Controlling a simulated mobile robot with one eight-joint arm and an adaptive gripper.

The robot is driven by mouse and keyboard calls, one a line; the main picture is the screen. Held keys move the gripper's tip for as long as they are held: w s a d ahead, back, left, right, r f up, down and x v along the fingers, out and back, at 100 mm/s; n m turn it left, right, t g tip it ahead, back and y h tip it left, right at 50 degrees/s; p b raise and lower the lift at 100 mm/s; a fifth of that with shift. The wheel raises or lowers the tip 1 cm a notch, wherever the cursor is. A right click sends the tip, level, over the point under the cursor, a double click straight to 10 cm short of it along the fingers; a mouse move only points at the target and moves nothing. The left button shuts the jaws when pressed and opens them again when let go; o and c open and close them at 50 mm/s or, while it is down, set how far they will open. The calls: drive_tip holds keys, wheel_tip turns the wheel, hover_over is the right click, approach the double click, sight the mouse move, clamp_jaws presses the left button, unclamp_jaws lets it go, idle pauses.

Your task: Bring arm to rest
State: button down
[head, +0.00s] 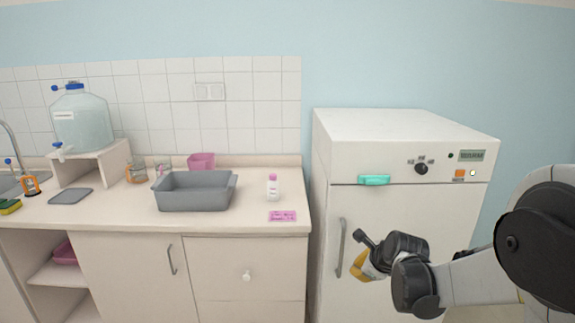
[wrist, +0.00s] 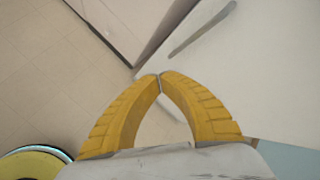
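My arm reaches in from the right edge of the head view, in front of the white oven-like cabinet (head: 400,140). My gripper (head: 356,274) is near the cabinet's vertical door handle (head: 341,247); whether it touches the handle cannot be told from the head view. In the wrist view, the two yellow fingers of my gripper (wrist: 160,76) meet at their tips. They are shut with nothing between them. The handle (wrist: 203,28) also shows in the wrist view, apart from the fingertips.
The counter (head: 140,220) at left holds a grey basin (head: 195,192), a white bottle with a pink cap (head: 272,188), a pink card (head: 282,216), a pink container (head: 201,162) and a water carboy (head: 82,120). A teal object (head: 374,180) is on the cabinet front. Tiled floor (wrist: 45,70) is open below.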

drive_tip(key=s+a+r+n, duration=0.1)
drive_tip(key=s+r+n, duration=0.35)
drive_tip(key=s, duration=0.25)
drive_tip(key=s+a+r+n+h, duration=0.1)
drive_tip(key=s+r+n, duration=0.2)
drive_tip(key=s+n, duration=0.35)
drive_tip(key=s+r+n, duration=0.3)
drive_tip(key=s+n, duration=0.2)
drive_tip(key=s, duration=0.3)
drive_tip(key=s+f+n+g+h, duration=0.1)
drive_tip(key=s+n, duration=0.7)
drive_tip(key=s, duration=0.1)
drive_tip(key=shift+s, duration=0.25)
